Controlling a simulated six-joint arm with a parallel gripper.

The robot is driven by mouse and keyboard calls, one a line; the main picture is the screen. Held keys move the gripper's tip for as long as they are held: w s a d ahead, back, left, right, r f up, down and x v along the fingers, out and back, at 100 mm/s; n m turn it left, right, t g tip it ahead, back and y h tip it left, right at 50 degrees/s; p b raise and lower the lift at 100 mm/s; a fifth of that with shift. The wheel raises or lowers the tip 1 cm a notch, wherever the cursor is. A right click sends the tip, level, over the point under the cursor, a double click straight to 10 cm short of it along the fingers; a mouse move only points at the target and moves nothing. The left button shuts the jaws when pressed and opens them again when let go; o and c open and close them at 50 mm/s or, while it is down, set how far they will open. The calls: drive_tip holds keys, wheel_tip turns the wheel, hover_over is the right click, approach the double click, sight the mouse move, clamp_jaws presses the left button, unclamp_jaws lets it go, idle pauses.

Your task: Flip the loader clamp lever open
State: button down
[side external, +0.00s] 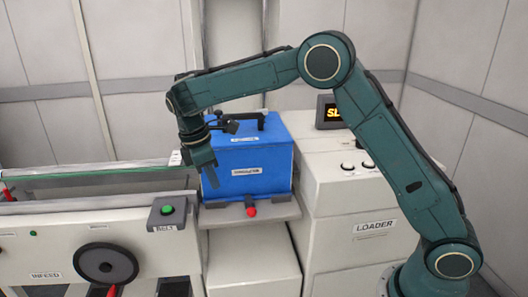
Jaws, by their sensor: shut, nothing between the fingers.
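My gripper (213,182) points down in front of the left part of the blue box (248,165). Its fingers are together and nothing shows between them. A red knob (251,211) on a short dark stem sits at the front edge of the loader shelf (228,219), below the box and to the right of my fingertips. It looks like the end of the clamp lever. My gripper appears apart from it. The white loader cabinet (345,255), labelled LOADER, stands at the right.
The blue box has a dark top handle (247,121) and stands on the shelf. At left is the infeed unit (40,255) with a black handwheel (106,264) and a green button box (168,212). A lit display (332,112) and knobs are on the loader top.

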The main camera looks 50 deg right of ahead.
drive_tip(key=s+d+f, duration=0.3)
drive_tip(key=d+f, duration=0.2)
drive_tip(key=f, duration=0.5)
drive_tip(key=shift+s, duration=0.2)
drive_tip(key=shift+f, duration=0.1)
